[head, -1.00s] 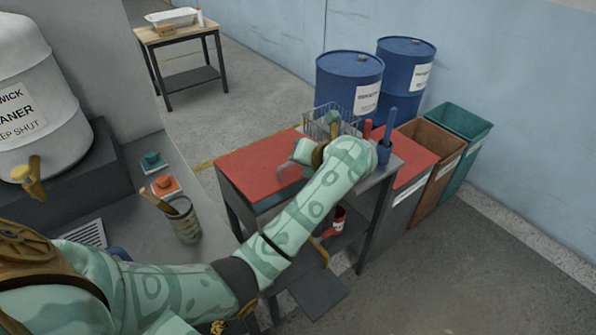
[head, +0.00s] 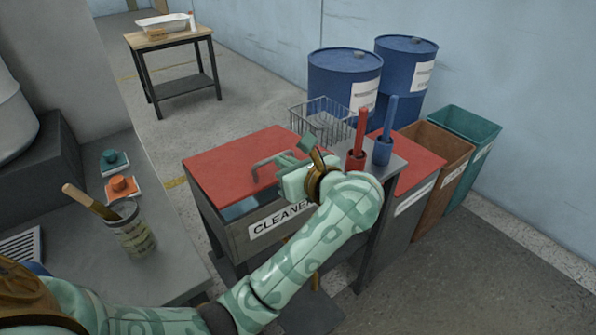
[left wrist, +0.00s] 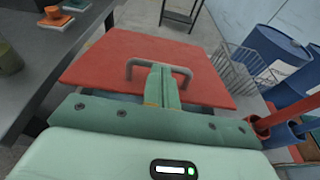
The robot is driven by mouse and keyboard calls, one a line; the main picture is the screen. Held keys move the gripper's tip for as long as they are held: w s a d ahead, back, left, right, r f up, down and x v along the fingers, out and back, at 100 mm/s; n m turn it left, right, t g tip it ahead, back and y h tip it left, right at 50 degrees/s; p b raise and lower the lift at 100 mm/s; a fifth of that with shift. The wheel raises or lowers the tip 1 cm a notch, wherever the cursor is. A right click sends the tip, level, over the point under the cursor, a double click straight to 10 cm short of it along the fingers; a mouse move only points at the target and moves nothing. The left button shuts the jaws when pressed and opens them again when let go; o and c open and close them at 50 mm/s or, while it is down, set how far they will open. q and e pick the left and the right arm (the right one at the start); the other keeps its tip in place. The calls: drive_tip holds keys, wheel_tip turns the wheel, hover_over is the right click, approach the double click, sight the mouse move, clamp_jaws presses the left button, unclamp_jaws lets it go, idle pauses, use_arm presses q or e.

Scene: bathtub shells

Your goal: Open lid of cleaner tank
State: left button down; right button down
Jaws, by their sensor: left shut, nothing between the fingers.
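The cleaner tank (head: 240,240) is a grey box with a white "CLEANER" label. Its red lid (head: 225,158) carries a grey bar handle (head: 262,163). A bluish strip shows under the lid's front edge, so the lid looks slightly raised at the front. My left gripper (head: 288,172) is at the handle. In the left wrist view, its closed fingers (left wrist: 160,75) overlap the middle of the handle (left wrist: 133,66), with the red lid (left wrist: 100,65) around it. The fingers hold nothing; whether they touch the handle is unclear. My right gripper is out of view.
A wire basket (head: 318,125), a red holder (head: 356,160) and a blue holder (head: 382,150) stand right of the lid. Blue drums (head: 345,78) stand behind. A brown bin (head: 435,150) and a teal bin (head: 465,130) are at right. A jar (head: 132,235) stands at left.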

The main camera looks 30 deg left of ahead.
use_arm(q)
drive_tip(key=x, duration=0.3)
drive_tip(key=shift+a+f+b, duration=0.1)
drive_tip(key=shift+b, duration=0.25)
drive_tip(key=shift+w+a+f, duration=0.1)
drive_tip(key=shift+w+a, duration=0.1)
drive_tip(key=shift+a, duration=0.2)
drive_tip(key=shift+s+d, duration=0.1)
drive_tip(key=shift+d, duration=0.05)
drive_tip(key=shift+r+p, duration=0.3)
drive_tip(key=shift+r, duration=0.2)
drive_tip(key=shift+a+r+h+p, duration=0.35)
drive_tip(key=shift+r+h+p, duration=0.05)
drive_tip(key=shift+r+p, duration=0.1)
idle(1.0)
